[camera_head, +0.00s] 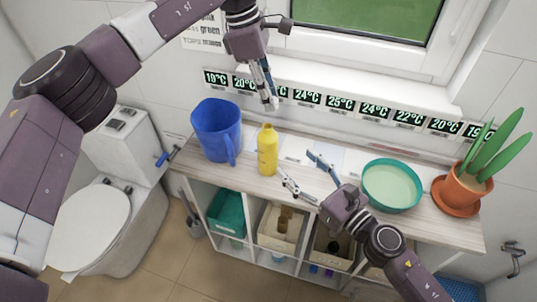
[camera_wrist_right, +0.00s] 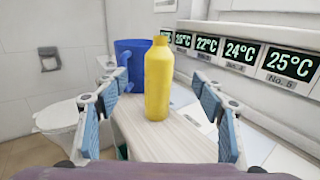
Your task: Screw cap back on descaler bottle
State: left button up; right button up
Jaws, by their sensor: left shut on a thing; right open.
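The yellow descaler bottle (camera_head: 267,152) stands upright on the wooden cart top, and its narrow neck points up. It also stands in the middle of the right wrist view (camera_wrist_right: 158,85). My left gripper (camera_head: 271,97) is above the bottle, near the wall, pointing down. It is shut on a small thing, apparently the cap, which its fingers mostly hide. My right gripper (camera_head: 298,167) is open, low over the cart to the right of the bottle. In the right wrist view its fingers are spread wide, with the bottle ahead between them and not touched.
A blue pitcher (camera_head: 217,130) stands left of the bottle. A teal bowl (camera_head: 391,185) and a potted plant (camera_head: 463,190) stand to the right. Temperature displays (camera_head: 340,104) line the wall behind. Compartments with bins (camera_head: 281,228) are below. A toilet (camera_head: 105,220) is at left.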

pick_arm(q)
jog(key=shift+w+a+f, duration=0.1)
jog(key=shift+w+a, duration=0.05)
jog(key=shift+a, duration=0.05)
jog(key=shift+w+a+f, duration=0.2)
jog(key=shift+w+a, duration=0.2)
jog(key=shift+a, duration=0.05)
jog(key=shift+d, duration=0.1)
pick_arm(e)
jog(key=x, duration=1.2)
jog(key=shift+w+a+f, duration=0.15)
jog(key=shift+w+a, duration=0.05)
jog(key=shift+a, duration=0.05)
pick_arm(q)
jog(key=shift+s+d+r, duration=0.1)
jog(key=shift+s, duration=0.05)
pick_arm(e)
jog(key=shift+w+a, duration=0.15)
grip_shut()
pick_arm(q)
send_over(266, 126)
jog(key=shift+f, duration=2.5)
